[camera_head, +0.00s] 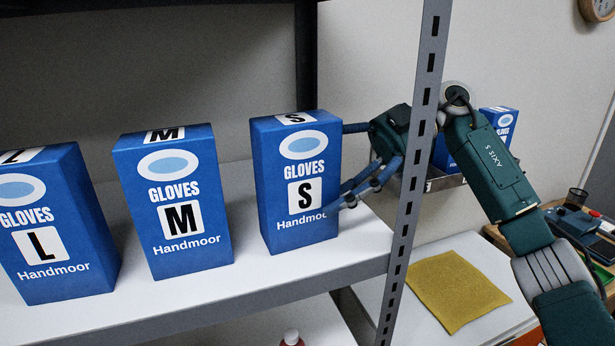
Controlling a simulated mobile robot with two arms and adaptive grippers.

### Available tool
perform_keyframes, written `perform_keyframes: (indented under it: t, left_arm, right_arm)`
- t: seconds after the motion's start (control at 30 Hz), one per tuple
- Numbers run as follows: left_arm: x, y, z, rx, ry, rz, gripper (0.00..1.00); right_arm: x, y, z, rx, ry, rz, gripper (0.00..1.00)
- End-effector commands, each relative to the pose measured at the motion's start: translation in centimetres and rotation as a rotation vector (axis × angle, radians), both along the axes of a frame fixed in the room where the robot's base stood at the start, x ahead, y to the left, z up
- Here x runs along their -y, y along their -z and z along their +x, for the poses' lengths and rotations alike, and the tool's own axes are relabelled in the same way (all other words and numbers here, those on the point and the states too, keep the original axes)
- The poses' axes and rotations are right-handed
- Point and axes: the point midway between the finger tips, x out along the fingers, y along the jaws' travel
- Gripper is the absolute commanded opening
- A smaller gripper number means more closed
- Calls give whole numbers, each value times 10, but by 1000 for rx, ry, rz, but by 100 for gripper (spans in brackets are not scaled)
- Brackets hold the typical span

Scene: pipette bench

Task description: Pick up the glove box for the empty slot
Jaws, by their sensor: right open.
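Three blue glove boxes stand upright in a row on the shelf: the L box (52,215) at the left, the M box (175,205) in the middle and the S box (295,170) at the right. My right gripper (343,165) is open at the right side of the S box. One finger reaches the box's upper right edge, and the lower fingers overlap its front lower right corner. I cannot tell whether they touch it. Another blue box (502,120) shows partly behind my right arm, by a metal holder. My left gripper is not in view.
A grey perforated shelf post (412,180) stands in front of my right wrist. A yellow cloth (455,290) lies on a white surface at the lower right. A bottle (291,339) shows below the shelf (250,275). Gaps separate the three boxes.

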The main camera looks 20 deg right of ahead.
Motion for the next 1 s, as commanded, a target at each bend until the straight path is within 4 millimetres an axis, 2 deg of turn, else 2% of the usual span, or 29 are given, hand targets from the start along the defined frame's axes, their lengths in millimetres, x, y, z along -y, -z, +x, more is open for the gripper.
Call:
perform_keyframes:
  t: [0.1,0.2,0.3,0.53,0.57,0.7,0.8,1.0]
  left_arm:
    - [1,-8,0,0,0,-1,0]
    - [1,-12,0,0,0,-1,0]
    - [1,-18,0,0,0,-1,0]
    - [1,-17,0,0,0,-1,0]
    - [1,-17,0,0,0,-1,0]
    - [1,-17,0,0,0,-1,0]
    - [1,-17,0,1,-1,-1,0]
    - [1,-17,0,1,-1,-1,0]
  right_arm:
    - [-22,-2,-3,0,-6,0,76]
    - [-35,-1,-4,0,-4,0,76]
    - [-42,2,-4,-2,-2,1,76]
    - [-43,5,-4,1,-1,0,76]
    - [-43,5,-4,1,-1,0,74]
    - [-43,5,-4,1,-1,0,46]
    - [-43,4,-4,2,-1,2,30]
    - [-43,3,-4,2,-1,2,30]
